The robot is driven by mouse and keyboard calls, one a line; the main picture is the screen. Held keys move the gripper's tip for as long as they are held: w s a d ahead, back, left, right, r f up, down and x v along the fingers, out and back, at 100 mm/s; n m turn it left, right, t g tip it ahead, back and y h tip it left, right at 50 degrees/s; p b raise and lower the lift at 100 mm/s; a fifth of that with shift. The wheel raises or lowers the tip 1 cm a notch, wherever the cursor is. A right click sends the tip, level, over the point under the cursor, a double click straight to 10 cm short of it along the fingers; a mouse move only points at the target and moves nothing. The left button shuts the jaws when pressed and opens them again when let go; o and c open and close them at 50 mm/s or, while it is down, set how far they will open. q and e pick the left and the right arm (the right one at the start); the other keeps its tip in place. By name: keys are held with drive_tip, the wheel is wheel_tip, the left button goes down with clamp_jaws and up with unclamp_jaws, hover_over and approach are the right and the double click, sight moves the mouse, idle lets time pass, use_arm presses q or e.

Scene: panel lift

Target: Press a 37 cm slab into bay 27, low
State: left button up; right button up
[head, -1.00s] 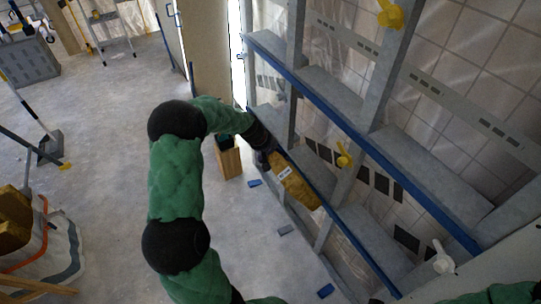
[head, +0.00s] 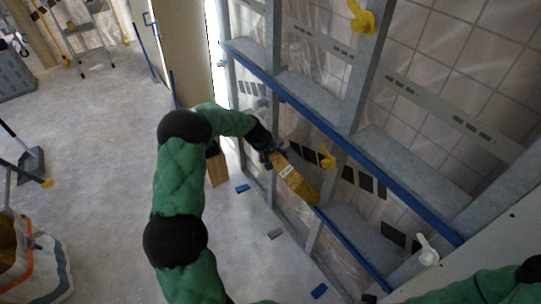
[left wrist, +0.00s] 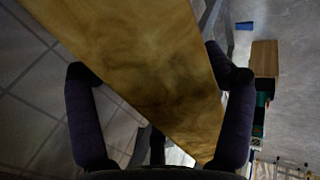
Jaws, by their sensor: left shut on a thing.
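In the left wrist view the slab (left wrist: 150,70) fills the middle between the two dark fingers of the left gripper (left wrist: 155,95). No bay number is readable. My right arm shows at the lower right, but its gripper is out of sight.
Yellow knobs (head: 327,157) and a white knob (head: 429,251) sit on the frame. A wooden box (head: 217,167) stands behind my left arm. Small blue blocks (head: 319,291) lie on the floor near the frame.

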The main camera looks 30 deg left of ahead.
use_arm(q)
drive_tip(key=shift+w+d, duration=0.15)
drive_tip(key=shift+w, duration=0.2)
drive_tip(key=shift+w+d+r+p, duration=0.15)
drive_tip(key=shift+w+d+p, duration=0.15)
drive_tip(key=shift+w, duration=0.25)
drive_tip(key=shift+w+d+r+p, duration=0.1)
drive_tip(key=shift+w+d+p, duration=0.05)
drive_tip(key=shift+w+p, duration=0.3)
drive_tip(key=shift+w+d+r+p, duration=0.1)
drive_tip(key=shift+w+d+p, duration=0.1)
drive_tip(key=shift+w, duration=0.35)
drive_tip(key=shift+w+d+r+p, duration=0.1)
drive_tip(key=shift+w+d+p, duration=0.1)
drive_tip(key=shift+w, duration=0.35)
drive_tip(key=shift+s+f+b, duration=0.1)
drive_tip(key=shift+f+b, duration=0.4)
drive_tip(key=shift+f, duration=0.55)
drive_tip(key=o, duration=1.6)
drive_tip(key=shift+r, duration=0.15)
